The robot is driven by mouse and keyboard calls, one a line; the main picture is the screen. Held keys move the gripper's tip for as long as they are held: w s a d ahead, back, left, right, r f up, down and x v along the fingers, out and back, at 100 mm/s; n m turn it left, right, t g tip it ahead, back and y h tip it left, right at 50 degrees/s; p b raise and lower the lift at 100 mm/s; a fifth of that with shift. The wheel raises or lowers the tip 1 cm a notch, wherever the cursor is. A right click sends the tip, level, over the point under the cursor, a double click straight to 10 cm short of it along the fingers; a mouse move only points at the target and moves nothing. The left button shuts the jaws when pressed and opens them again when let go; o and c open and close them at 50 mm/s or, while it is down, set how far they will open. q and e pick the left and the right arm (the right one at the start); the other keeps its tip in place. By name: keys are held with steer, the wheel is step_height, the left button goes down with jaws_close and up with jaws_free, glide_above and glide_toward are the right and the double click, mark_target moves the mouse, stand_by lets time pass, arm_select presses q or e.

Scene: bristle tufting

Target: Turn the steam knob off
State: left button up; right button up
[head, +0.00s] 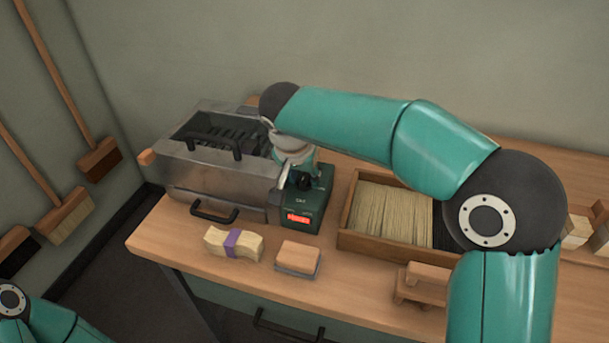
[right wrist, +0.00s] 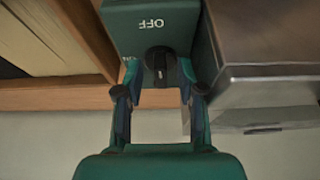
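The black steam knob (right wrist: 160,62) sits on the dark green control box (head: 308,213), which has a lit red display on its front and is fixed to the right end of the metal steam box (head: 225,178). In the right wrist view the OFF label is upside down beyond the knob, and another label at the left is partly hidden by a finger. My right gripper (right wrist: 159,90) is open, its fingertips on either side of the knob with gaps showing. In the head view it is over the control box, partly hidden by my arm. My left gripper is out of view.
A wooden tray of pale bristles (head: 390,212) stands right of the control box. A purple-banded bristle bundle (head: 232,243) and a wooden block (head: 298,256) lie in front. A small wooden stand (head: 424,283) is at the front right. Brushes hang on the left wall.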

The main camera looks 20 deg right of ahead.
steer(key=v, duration=0.8)
steer(key=shift+f, duration=0.1)
stand_by(0.3)
